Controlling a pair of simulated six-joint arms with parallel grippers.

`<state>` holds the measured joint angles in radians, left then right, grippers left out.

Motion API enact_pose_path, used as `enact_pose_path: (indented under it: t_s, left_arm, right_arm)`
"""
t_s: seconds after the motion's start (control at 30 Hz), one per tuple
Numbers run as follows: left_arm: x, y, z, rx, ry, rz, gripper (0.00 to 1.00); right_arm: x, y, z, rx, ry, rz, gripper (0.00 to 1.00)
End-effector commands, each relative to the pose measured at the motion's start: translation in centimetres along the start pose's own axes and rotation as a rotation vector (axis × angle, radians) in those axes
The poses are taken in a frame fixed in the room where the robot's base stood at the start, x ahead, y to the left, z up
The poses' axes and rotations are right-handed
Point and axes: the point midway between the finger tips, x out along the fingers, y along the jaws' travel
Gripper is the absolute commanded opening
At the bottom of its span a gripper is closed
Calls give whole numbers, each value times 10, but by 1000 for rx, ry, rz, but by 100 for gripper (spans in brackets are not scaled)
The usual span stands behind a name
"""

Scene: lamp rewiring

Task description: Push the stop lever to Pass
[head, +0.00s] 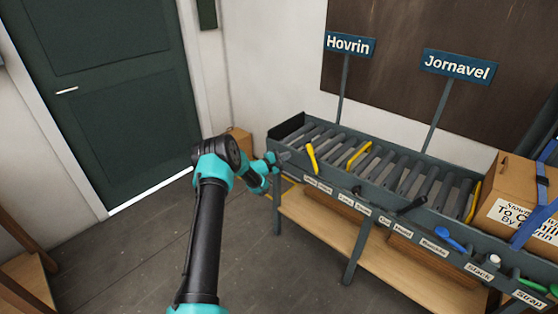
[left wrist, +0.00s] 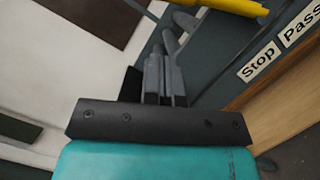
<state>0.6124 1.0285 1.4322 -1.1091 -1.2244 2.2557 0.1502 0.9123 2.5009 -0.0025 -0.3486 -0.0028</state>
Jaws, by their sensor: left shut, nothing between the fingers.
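A yellow lever (head: 312,157) stands at the near rail of the roller conveyor, toward its left end, tilted with its top to the left. A yellow bar (left wrist: 228,5) also shows at the top of the left wrist view. White Stop (left wrist: 259,61) and Pass (left wrist: 301,27) labels sit side by side on the rail there. I cannot tell which label the lever points at. My left gripper (head: 284,156) is shut and empty, just left of the lever; its closed fingers (left wrist: 166,70) show in the wrist view, apart from the yellow bar. My right gripper is out of view.
The conveyor (head: 400,185) carries more yellow pieces, a black handle (head: 412,205) and a blue handle (head: 452,243) further right. A strapped cardboard box (head: 505,190) stands at its right end. Hovrin (head: 349,45) and Jornavel (head: 457,67) signs rise behind. Floor at left is clear.

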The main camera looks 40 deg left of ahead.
Motion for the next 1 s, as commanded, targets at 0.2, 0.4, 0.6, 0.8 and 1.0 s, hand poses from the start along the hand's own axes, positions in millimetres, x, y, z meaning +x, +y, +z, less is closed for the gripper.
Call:
enact_pose_path:
  t_s: [0.2, 0.4, 0.6, 0.8, 1.0]
  left_arm:
    - [34, -1, 0, 1, -1, -1, 0]
    - [53, 0, 17, -1, -2, 0, 0]
    - [63, 0, 27, -1, 0, -1, 0]
    - [64, -1, 28, -1, 1, -1, 0]
    - [64, -1, 29, 0, 0, -2, 0]
  right_arm:
    - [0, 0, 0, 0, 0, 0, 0]
    - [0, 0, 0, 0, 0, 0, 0]
    - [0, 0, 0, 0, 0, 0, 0]
    - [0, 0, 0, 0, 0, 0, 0]
    - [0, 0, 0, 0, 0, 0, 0]
